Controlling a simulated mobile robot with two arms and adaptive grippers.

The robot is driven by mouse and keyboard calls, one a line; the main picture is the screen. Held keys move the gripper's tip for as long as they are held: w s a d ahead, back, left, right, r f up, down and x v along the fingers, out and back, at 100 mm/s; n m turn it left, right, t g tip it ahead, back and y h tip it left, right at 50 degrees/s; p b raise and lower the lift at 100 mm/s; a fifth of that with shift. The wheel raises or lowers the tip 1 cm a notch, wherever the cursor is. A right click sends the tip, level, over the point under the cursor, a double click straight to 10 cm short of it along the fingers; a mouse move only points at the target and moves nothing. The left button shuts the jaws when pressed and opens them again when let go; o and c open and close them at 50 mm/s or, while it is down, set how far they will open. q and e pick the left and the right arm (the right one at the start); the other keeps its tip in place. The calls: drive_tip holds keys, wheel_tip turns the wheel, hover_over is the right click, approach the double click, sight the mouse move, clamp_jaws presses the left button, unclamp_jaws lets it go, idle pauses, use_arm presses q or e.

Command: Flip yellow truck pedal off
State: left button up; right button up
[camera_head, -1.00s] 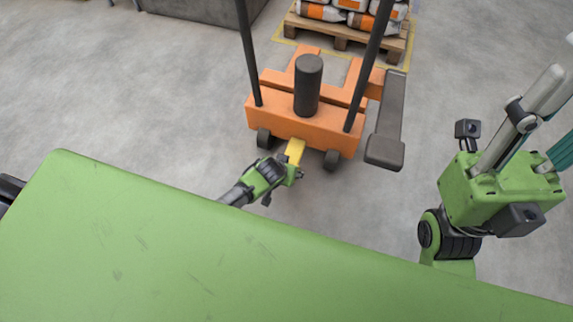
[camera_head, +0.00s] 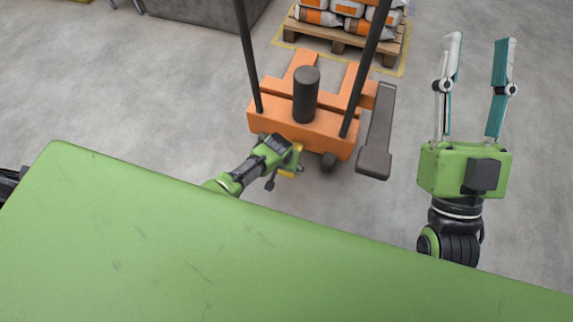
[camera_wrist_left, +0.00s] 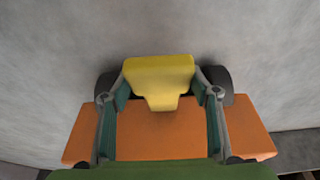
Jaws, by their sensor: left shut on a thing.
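The orange truck (camera_head: 305,132) stands on the floor beyond the green surface, with a yellow pedal low on its near side. In the head view my left gripper (camera_head: 296,163) covers much of the pedal (camera_head: 287,174). In the left wrist view the yellow pedal (camera_wrist_left: 160,75) lies between the two fingers of my left gripper (camera_wrist_left: 163,72), which is shut on it. The orange body of the truck fills the lower middle of that view. My right gripper (camera_head: 481,42) is open and empty over the floor, to the right of the truck, fingers pointing up the picture.
A green surface (camera_head: 150,235) fills the near part of the head view. Two dark posts and a dark cylinder (camera_head: 306,95) rise from the truck, and a dark grey arm (camera_head: 377,135) lies along its right. A pallet of bags (camera_head: 345,38) stands behind. Floor at left is clear.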

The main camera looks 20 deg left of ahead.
use_arm(q)
drive_tip(key=shift+w+d+r, duration=0.1)
drive_tip(key=shift+w+r, duration=0.45)
drive_tip(key=shift+r, duration=0.05)
use_arm(e)
drive_tip(key=shift+w+a+f+g, duration=0.1)
drive_tip(key=shift+w+f+g, duration=0.75)
drive_tip(key=shift+f, duration=0.35)
use_arm(q)
drive_tip(key=o, duration=1.6)
drive_tip(key=shift+s+f, duration=0.1)
drive_tip(key=shift+s, duration=0.05)
drive_tip(key=shift+s, duration=0.15)
drive_tip(key=v, duration=1.2)
